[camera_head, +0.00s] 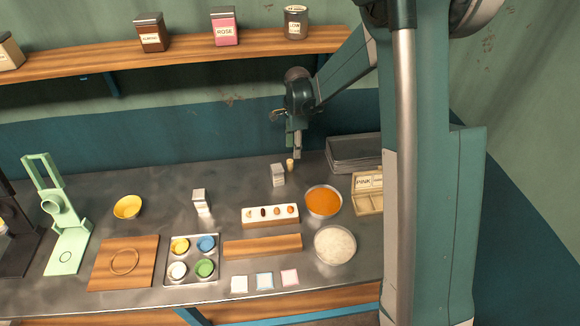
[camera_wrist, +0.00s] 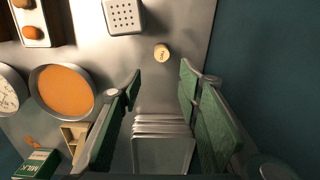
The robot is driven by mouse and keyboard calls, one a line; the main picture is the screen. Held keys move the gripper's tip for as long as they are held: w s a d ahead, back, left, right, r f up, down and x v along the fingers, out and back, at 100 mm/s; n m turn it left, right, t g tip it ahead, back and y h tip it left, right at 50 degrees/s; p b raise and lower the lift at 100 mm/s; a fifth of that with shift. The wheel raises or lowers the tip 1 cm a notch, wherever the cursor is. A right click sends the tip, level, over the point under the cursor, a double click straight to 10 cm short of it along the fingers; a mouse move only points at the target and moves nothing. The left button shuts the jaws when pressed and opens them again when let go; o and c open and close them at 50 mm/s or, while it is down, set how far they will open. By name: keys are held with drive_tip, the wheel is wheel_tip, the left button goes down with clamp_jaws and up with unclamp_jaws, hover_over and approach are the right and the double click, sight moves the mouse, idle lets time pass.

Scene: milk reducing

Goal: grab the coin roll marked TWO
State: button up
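The coin roll (camera_head: 290,165) is a small tan cylinder standing on the metal counter. In the wrist view the coin roll (camera_wrist: 162,53) shows its round top with small dark lettering, which looks like TWO but is hard to read. My gripper (camera_head: 297,152) is above the counter close to the coin roll in the head view. In the wrist view my gripper (camera_wrist: 160,74) is open, with its two green fingers wide apart and nothing between them. The coin roll lies just beyond the fingertips, between their lines, and is not touched.
A grey box with a dotted top (camera_wrist: 123,15) stands left of the coin roll. Stacked metal trays (camera_head: 355,150) lie to the right. A bowl of orange powder (camera_head: 323,201), an egg holder (camera_head: 270,222) and a wooden box (camera_head: 368,203) are nearer the front edge.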

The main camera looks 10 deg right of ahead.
sight(290, 161)
drive_tip(key=shift+w+a+f+m, duration=0.15)
drive_tip(key=shift+w+a+f, duration=0.1)
drive_tip(key=shift+a+f, duration=0.4)
drive_tip(key=shift+w+a+f+m, duration=0.15)
drive_tip(key=shift+w+a+f, duration=0.1)
drive_tip(key=shift+a+f, duration=0.4)
drive_tip(key=shift+d, duration=0.1)
drive_tip(key=shift+f, duration=0.2)
drive_tip(key=shift+f, duration=1.15)
drive_tip(key=shift+s+d+f, duration=0.1)
drive_tip(key=shift+s+f, duration=0.05)
drive_tip(key=shift+f, duration=1.2)
drive_tip(key=shift+s+f, duration=0.1)
drive_tip(key=shift+f, duration=1.2)
drive_tip(key=shift+c, duration=0.3)
drive_tip(key=c, duration=0.9)
